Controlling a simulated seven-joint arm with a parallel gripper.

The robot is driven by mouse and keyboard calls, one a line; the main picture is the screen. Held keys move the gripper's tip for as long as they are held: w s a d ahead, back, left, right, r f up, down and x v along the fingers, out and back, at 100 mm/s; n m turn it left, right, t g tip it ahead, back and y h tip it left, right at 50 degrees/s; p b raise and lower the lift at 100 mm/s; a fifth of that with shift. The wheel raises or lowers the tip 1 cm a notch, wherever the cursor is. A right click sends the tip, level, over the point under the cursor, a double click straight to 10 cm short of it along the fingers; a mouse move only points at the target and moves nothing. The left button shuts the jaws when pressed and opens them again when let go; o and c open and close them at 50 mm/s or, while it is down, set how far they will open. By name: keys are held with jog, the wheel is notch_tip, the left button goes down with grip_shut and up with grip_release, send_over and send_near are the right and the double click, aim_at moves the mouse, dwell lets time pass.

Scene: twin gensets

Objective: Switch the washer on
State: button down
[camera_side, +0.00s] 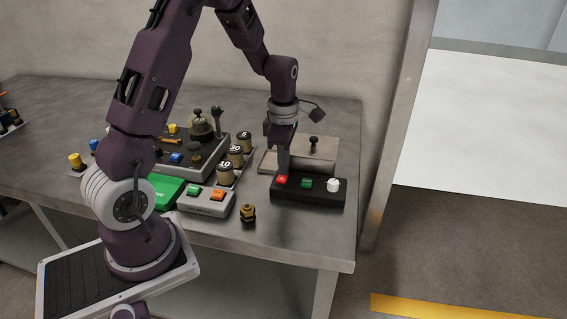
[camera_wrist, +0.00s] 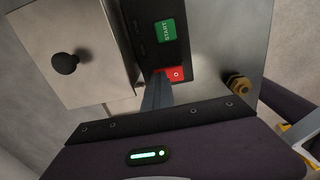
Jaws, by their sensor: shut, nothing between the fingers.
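A black control box (camera_side: 310,193) lies near the right end of the bench, with a red button (camera_side: 282,179), a green button (camera_side: 306,183) and a white knob (camera_side: 333,185) in a row. In the wrist view the green button (camera_wrist: 166,31) reads START and the red button (camera_wrist: 177,73) carries an O. My gripper (camera_side: 283,172) is shut and empty, pointing down at the red end of the box. In the wrist view its tips (camera_wrist: 159,77) are beside or over the red button's edge; contact cannot be told. No readable label names the washer.
A grey box (camera_side: 207,207) with green and orange buttons sits left of the black box, with a brass fitting (camera_side: 248,213) between them. Weights (camera_side: 226,173) and a larger console (camera_side: 190,165) stand further left.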

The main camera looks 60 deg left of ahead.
aim_at(280, 186)
jog(key=shift+s+d+r, duration=0.25)
jog(key=shift+s+d, duration=0.3)
notch_tip(280, 186, up, 14)
jog(key=s+d, duration=0.1)
jog(key=shift+s+d, duration=0.2)
